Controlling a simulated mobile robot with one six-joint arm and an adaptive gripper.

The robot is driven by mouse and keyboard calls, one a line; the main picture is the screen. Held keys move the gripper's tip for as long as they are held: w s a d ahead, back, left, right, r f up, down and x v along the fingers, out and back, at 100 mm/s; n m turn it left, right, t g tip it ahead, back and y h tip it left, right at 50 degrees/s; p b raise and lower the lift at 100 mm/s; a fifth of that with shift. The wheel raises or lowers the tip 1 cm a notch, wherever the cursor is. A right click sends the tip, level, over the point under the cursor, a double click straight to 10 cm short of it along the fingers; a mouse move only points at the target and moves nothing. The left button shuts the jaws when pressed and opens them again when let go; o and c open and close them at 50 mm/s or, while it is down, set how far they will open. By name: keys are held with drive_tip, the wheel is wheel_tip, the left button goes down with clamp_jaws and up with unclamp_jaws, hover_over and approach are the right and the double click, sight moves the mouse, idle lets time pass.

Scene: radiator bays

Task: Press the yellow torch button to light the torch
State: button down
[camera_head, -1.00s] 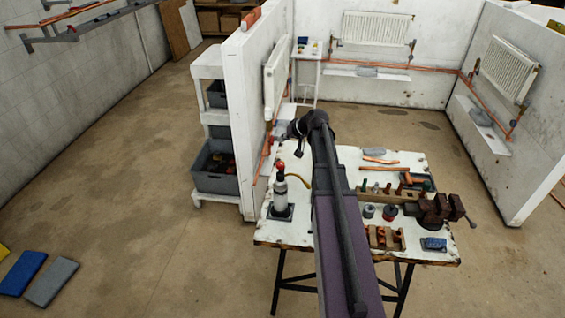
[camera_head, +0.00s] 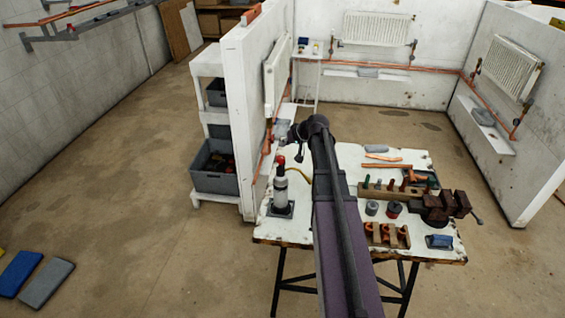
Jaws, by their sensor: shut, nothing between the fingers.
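The torch (camera_head: 280,187) stands upright at the left end of the workbench. It has a pale cylinder, a dark square base and a red top (camera_head: 281,160). A yellow hose (camera_head: 299,176) runs from its upper part to the right, passing behind my arm. The yellow button is too small to make out. My gripper (camera_head: 298,152) is small and dark in this view, at the far end of my arm. It is shut and empty, and appears above and slightly right of the torch top. I see no contact. No flame shows.

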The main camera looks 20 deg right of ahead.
drive_tip(key=shift+f+b, duration=1.35)
drive_tip(key=shift+f, duration=0.3)
drive_tip(key=shift+f, duration=0.25)
drive_tip(key=shift+f+b, duration=0.2)
drive_tip(key=shift+b, duration=0.25)
drive_tip(key=shift+f+b, duration=0.4)
drive_tip(key=shift+b, duration=0.05)
idle(1.1)
drive_tip(key=shift+r, duration=0.2)
drive_tip(key=shift+r+p, duration=0.7)
drive_tip(key=shift+p, duration=0.2)
wheel_tip(320, 180, up, 5)
drive_tip(key=p, duration=0.5)
idle(0.3)
